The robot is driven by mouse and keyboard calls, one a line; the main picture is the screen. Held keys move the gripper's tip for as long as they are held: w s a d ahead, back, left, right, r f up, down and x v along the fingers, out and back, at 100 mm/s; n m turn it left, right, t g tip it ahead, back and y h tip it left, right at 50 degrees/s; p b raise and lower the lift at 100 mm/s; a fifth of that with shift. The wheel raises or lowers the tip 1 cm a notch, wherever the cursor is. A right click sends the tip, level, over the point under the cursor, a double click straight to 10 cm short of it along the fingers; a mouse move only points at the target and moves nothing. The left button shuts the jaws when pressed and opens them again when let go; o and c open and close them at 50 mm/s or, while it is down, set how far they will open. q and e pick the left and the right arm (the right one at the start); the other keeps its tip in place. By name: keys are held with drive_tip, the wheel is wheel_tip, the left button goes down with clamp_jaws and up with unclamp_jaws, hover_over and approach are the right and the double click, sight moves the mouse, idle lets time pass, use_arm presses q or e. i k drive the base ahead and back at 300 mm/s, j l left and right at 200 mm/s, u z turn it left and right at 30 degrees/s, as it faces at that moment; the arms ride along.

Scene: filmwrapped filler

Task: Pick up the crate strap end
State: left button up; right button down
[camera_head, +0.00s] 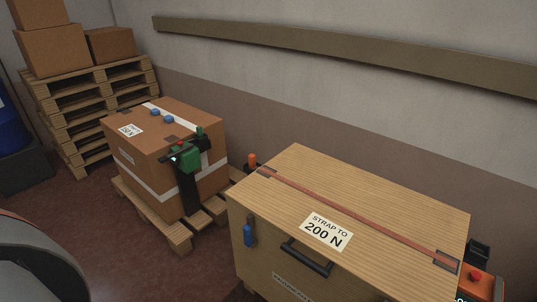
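The wooden crate (380,200) stands at the front right, with a label reading "STRAP TO 200 N" on its top. A flat reddish-brown strap (350,211) lies across the crate's top, from the far left edge to a dark corner piece (446,261) at the right. I cannot tell which piece is the strap's loose end; any part hanging behind or beyond the crate's right side is hidden. Neither of my grippers is in view.
A cardboard box (208,160) with white strapping and a green-and-black tool (188,160) sits on a pallet (172,234) to the left. A black handle (306,258) and blue item (248,236) are on the crate's front. Stacked pallets (95,80) stand behind; a wall runs behind the crate.

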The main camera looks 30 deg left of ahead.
sight(252, 157)
drive_tip(key=i+j+z, duration=0.15)
drive_tip(key=j+z, duration=0.2)
drive_tip(key=j, duration=0.9)
drive_tip(key=j+z, duration=0.35)
drive_tip(key=j, duration=0.9)
